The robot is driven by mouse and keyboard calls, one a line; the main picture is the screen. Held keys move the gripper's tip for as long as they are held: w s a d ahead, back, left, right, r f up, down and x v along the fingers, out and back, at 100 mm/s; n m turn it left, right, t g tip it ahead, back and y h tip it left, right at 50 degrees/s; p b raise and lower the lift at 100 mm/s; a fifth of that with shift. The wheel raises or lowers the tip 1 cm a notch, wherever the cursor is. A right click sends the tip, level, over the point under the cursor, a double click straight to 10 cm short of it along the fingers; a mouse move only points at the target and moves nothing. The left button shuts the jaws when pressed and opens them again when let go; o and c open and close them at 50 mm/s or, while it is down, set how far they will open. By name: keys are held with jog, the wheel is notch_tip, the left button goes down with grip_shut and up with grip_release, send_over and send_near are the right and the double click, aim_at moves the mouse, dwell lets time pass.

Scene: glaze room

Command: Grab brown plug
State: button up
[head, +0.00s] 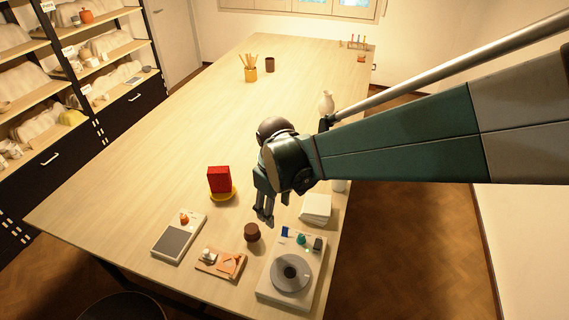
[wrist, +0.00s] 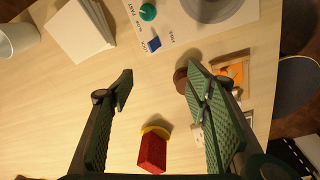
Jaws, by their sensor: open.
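A small round brown object (head: 252,232), which looks like the brown plug, stands on the table between the orange-brown tray and the white device. My gripper (head: 265,217) hangs just above and to its right in the head view. In the wrist view my gripper (wrist: 158,85) is open, with nothing between its fingers. There the brown plug (wrist: 181,80) shows beside the right finger, which partly hides it.
A red block (head: 219,180) stands on a yellow dish (head: 223,196) behind the plug. A white device with a grey disc (head: 291,273), a tray (head: 213,265), a scale (head: 178,238) and white tiles (head: 315,208) lie around.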

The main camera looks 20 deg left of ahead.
aim_at(251, 228)
jog(key=s+a+f, duration=0.1)
jog(key=a, duration=0.1)
jog(key=s+a+f+n+p, duration=0.1)
jog(key=a, duration=0.2)
jog(key=s+a+f+n+p, duration=0.1)
jog(key=a, duration=0.2)
jog(key=shift+f+g+h, duration=0.15)
jog(key=shift+g+h, duration=0.15)
jog(key=shift+g, duration=0.1)
jog(key=shift+d+f, duration=0.1)
jog(key=shift+f, duration=0.05)
jog(key=shift+f, duration=1.2)
jog(key=shift+f, duration=0.1)
jog(key=shift+f, duration=2.5)
jog(key=c, duration=1.1)
